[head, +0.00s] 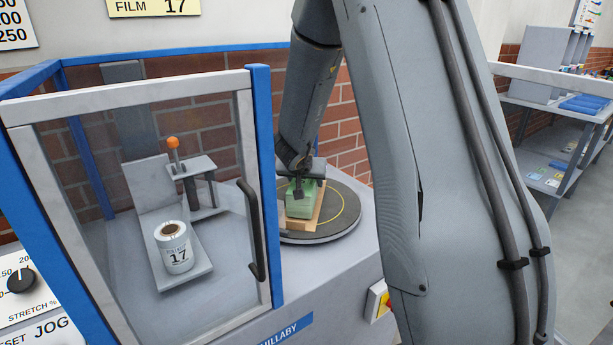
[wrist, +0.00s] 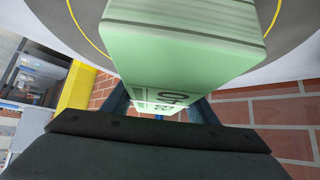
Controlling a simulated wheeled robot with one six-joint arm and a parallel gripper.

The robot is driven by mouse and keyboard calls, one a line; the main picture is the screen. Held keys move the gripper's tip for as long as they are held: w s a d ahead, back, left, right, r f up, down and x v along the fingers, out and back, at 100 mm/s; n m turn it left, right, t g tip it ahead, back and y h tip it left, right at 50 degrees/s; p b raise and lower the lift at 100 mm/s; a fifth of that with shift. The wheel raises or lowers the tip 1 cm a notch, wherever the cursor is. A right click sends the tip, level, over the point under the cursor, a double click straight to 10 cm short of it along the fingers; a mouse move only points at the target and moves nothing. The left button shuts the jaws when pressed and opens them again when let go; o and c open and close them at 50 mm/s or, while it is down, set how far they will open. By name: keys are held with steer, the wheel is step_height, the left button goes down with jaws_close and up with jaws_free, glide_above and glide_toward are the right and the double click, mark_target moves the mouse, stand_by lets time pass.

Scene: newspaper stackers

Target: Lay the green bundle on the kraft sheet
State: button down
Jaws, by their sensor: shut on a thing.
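The green bundle (head: 300,207) is in my gripper (head: 299,190), whose jaws are shut on it from above. In the wrist view the bundle (wrist: 185,50) fills the upper middle, with layered edges and dark print on its face. The tan kraft sheet (head: 317,217) lies on the round dark turntable (head: 345,222). The bundle is over the sheet and hides most of it. I cannot tell whether the bundle touches it. The sheet cannot be made out in the wrist view.
A clear-panelled door with a white frame (head: 252,190) and black handle (head: 251,230) stands left of the turntable. Behind it are a film roll (head: 174,249) and an orange-knobbed post (head: 173,143). A brick wall (head: 345,125) is close behind. A shelf unit (head: 545,90) stands far right.

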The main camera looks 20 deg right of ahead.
mark_target(305, 187)
steer(key=shift+f, duration=0.15)
steer(key=c, duration=0.7)
jaws_free()
steer(key=shift+f, duration=0.1)
steer(key=shift+p+v, duration=0.6)
steer(key=shift+v, duration=0.15)
steer(key=p+v, duration=0.9)
steer(key=v, duration=0.1)
steer(key=shift+s+a+r, duration=0.15)
steer(key=shift+s+r, duration=0.05)
steer(key=shift+r, duration=0.1)
